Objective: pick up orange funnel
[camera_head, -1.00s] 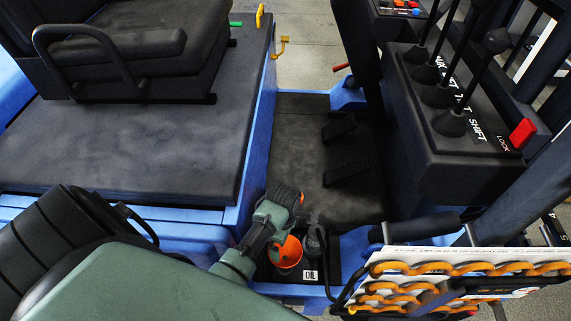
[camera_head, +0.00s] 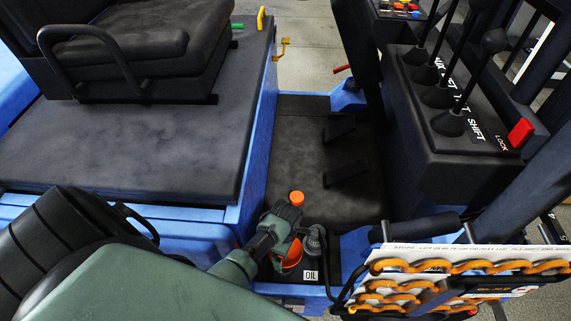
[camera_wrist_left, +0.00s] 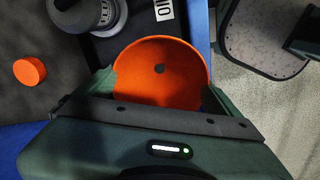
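The orange funnel (camera_head: 292,256) sits in the dark tray area by the OIL label, partly covered by my left gripper. In the left wrist view the funnel (camera_wrist_left: 160,65) shows as a wide round mouth with a dark hole in its middle. My left gripper (camera_wrist_left: 160,92) is open, with one finger on each side of the funnel's near part. I cannot tell whether the fingers touch it. In the head view the left gripper (camera_head: 285,242) is right over the funnel. My right gripper is not in view.
A dark oil can or jug (camera_head: 314,240) stands close beside the funnel on its right. A round orange cap (camera_head: 296,198) lies on the black floor mat. A blue body edge (camera_head: 253,165) runs along the left.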

